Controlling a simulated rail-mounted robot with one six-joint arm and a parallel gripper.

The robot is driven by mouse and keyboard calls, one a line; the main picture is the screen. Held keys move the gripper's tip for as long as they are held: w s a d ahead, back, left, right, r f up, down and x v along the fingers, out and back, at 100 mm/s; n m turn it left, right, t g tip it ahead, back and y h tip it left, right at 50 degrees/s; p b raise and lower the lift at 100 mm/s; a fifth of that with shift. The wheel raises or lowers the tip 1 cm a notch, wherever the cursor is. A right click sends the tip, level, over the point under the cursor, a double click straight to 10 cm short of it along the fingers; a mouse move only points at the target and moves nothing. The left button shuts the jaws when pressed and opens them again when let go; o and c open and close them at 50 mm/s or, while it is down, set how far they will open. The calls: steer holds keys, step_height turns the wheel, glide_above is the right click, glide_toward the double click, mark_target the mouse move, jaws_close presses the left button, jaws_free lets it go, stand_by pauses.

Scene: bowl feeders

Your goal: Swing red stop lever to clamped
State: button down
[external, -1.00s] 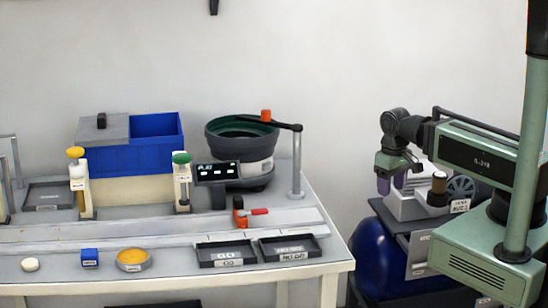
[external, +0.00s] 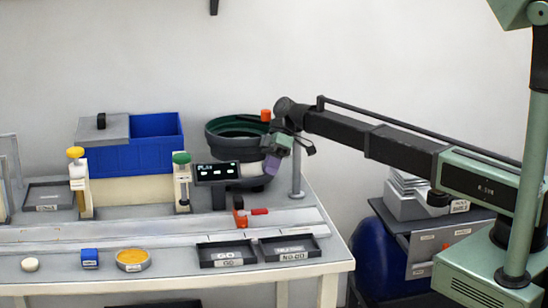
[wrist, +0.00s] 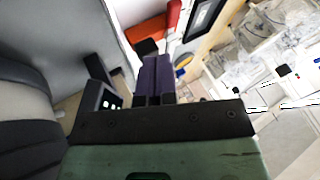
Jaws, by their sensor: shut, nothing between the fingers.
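The red stop lever (external: 259,211) sticks out to the right from its orange-red stop block (external: 240,219) on the rail at the table's right. In the wrist view the lever (wrist: 173,14) and the block (wrist: 147,29) show just beyond my fingertips. My gripper (external: 271,166), with purple fingers, is above and to the right of the lever, in front of the bowl feeder's post. Its fingers (wrist: 155,72) look shut with nothing between them. They appear apart from the lever.
The bowl feeder (external: 224,136) with its dark controller display (external: 217,171) stands close behind. An orange-tipped arm on a post (external: 297,178) is beside my gripper. The GO tray (external: 220,254) and NO-GO tray (external: 290,249) lie in front of the rail. A blue bin (external: 130,148) is at the back left.

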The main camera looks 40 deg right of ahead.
mark_target(253, 213)
steer(key=b+x, duration=0.7)
steer(key=x, duration=0.2)
steer(key=shift+d+f+b, duration=0.15)
steer(key=shift+f+b, duration=0.15)
steer(key=shift+b, duration=0.05)
steer(key=shift+s+a+f, duration=0.15)
steer(key=shift+a+f, duration=0.15)
steer(key=shift+a, duration=0.05)
steer(key=shift+r, duration=0.1)
